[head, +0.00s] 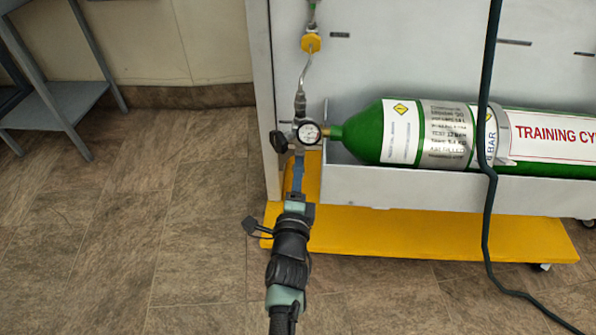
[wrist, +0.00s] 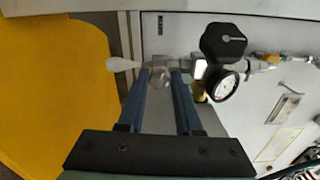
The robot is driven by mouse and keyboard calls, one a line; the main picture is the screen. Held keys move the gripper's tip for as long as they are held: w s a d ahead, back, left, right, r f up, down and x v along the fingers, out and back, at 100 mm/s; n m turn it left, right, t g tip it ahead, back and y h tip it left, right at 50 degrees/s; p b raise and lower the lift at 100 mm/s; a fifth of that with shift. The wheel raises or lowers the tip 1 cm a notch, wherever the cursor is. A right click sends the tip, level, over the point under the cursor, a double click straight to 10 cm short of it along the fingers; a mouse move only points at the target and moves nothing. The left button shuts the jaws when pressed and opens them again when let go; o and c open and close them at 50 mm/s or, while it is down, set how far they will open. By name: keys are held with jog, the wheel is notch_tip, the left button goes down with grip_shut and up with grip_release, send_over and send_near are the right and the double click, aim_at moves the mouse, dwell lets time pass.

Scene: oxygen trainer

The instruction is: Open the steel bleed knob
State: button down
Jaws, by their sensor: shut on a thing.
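My gripper (wrist: 160,76) is shut on a small steel part, which I take to be the steel bleed knob (wrist: 159,66), on the valve fitting. The blue fingers stand on either side of it in the wrist view, with a gap the width of the part between them. In the head view my gripper (head: 298,160) reaches up to the fitting just below the round gauge (head: 308,132). The bleed knob is hidden there. The gauge also shows in the wrist view (wrist: 225,86), right of the fingertips. The knob's turned position cannot be told.
A black knob (wrist: 223,41) sits close to the right of the fingers. A pale cone-shaped nozzle (wrist: 122,64) points left. The green cylinder (head: 360,133) lies in a grey tray above a yellow base (head: 420,232). A dark hose (head: 487,130) hangs in front.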

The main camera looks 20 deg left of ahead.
jog(key=n+p, duration=0.4)
jog(key=n, duration=1.8)
jog(key=shift+p, duration=0.3)
jog(key=c, duration=0.6)
grip_release()
jog(key=shift+p+v, duration=3.05)
jog(key=shift+v, duration=3.5)
